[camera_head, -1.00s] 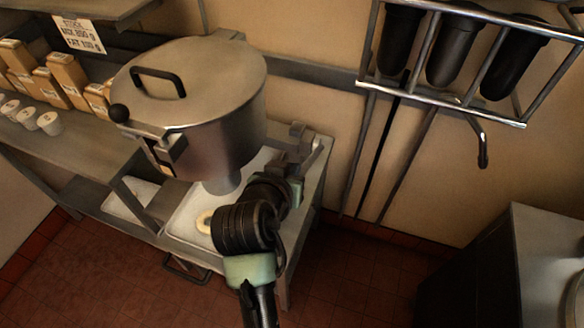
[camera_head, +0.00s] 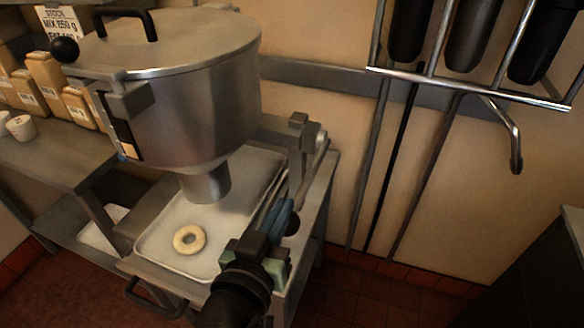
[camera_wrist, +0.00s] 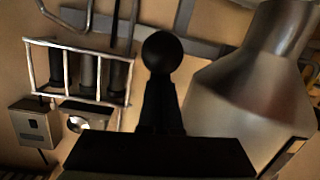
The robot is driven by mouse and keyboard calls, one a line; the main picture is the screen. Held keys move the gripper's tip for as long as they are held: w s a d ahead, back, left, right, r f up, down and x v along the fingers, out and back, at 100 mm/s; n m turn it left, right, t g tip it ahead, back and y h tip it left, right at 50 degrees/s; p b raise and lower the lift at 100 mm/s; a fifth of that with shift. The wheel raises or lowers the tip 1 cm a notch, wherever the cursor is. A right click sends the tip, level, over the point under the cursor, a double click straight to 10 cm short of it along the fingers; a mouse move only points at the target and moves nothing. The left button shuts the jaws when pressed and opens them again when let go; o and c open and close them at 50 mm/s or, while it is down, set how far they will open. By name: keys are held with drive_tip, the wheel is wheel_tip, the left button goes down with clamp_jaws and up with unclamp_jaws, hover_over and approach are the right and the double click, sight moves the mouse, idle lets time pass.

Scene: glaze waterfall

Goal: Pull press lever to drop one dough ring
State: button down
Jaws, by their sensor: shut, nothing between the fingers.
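The press is a steel hopper (camera_head: 200,105) with a spout (camera_head: 206,183) over a pale tray (camera_head: 158,232). One dough ring (camera_head: 190,238) lies on the tray, just in front of and below the spout. A grey lever arm (camera_head: 312,160) slopes down along the press's right side toward a black ball knob (camera_head: 292,224). My gripper (camera_head: 281,211) is shut and empty, with its bluish fingers right beside this knob; I cannot tell if they touch. In the wrist view a black ball (camera_wrist: 163,52) stands straight ahead, and the fingers are hard to make out.
A second black knob (camera_head: 65,50) sticks out at the hopper's upper left. Boxes (camera_head: 48,80) and a small tub (camera_head: 21,127) stand on the left shelf. A metal rack (camera_head: 470,82) with dark containers hangs on the right wall. The floor between bench and right-hand unit is clear.

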wheel_tip(320, 180, down, 4)
drive_tip(key=t+b, duration=0.1)
drive_tip(key=b, duration=0.3)
drive_tip(key=shift+s, duration=0.15)
drive_tip(key=shift+f+b, duration=0.95)
drive_tip(key=shift+b, duration=0.4)
drive_tip(key=shift+f, duration=0.2)
drive_tip(key=shift+r, duration=0.1)
drive_tip(key=r+p, duration=0.2)
drive_tip(key=w+r+p, duration=0.1)
drive_tip(key=r+p, duration=0.1)
drive_tip(key=r, duration=0.1)
drive_tip(key=shift+w, duration=0.15)
drive_tip(key=b+v, duration=0.2)
drive_tip(key=v, duration=0.8)
drive_tip(key=shift+a+f, duration=0.2)
drive_tip(key=shift+f, duration=0.25)
